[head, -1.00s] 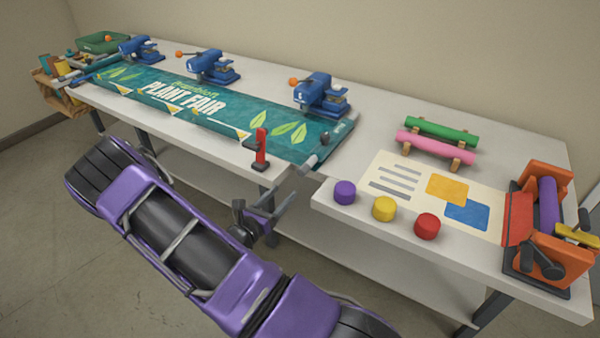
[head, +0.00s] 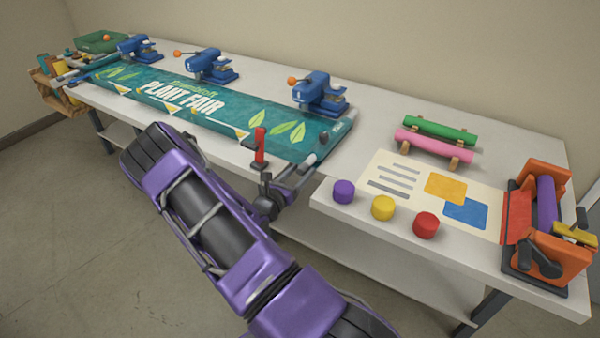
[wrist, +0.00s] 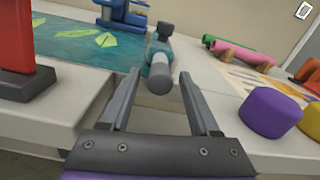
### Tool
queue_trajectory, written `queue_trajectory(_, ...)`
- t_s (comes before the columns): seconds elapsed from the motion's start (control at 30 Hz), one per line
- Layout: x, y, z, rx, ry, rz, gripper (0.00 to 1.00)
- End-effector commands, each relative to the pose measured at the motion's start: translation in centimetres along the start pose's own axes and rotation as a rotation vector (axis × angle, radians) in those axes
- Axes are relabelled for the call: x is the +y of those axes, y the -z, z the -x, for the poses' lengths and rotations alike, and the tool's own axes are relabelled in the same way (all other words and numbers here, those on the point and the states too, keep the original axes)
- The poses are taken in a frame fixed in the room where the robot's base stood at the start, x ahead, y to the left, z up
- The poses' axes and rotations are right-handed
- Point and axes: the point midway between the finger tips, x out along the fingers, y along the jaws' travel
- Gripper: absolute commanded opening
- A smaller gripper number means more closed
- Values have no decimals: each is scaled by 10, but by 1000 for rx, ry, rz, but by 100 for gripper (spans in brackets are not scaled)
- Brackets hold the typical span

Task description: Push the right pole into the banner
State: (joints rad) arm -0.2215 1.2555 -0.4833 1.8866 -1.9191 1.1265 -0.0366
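The teal banner (head: 215,108) lies flat on the table. The right pole (wrist: 160,74) shows at the banner's near right corner in the wrist view. Its grey end cap points at my wrist camera, with a pale band behind it. In the head view the pole's end sits beside my fingers. My gripper (wrist: 160,80) is open, one finger on each side of the cap in the picture; I cannot tell whether they touch it. How far the pole runs inside the banner is hidden.
A red clamp (head: 260,147) stands on the table edge left of my gripper. Blue machines (head: 319,93) line the banner's back edge. Purple (head: 344,191), yellow (head: 384,207) and red (head: 426,225) pucks sit on the right. Pink and green rolls (head: 435,147) lie behind.

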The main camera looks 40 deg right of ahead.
Motion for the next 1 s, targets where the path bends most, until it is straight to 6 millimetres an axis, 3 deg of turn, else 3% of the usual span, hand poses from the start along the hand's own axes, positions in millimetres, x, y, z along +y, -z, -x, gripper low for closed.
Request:
queue_trajectory(0.03, 0, 0, 0, 0, 0, 0, 51)
queue_trajectory(0.33, 0, 0, 0, 0, 0, -1, 0)
queue_trajectory(1.0, 0, 0, 0, 0, 0, -1, 0)
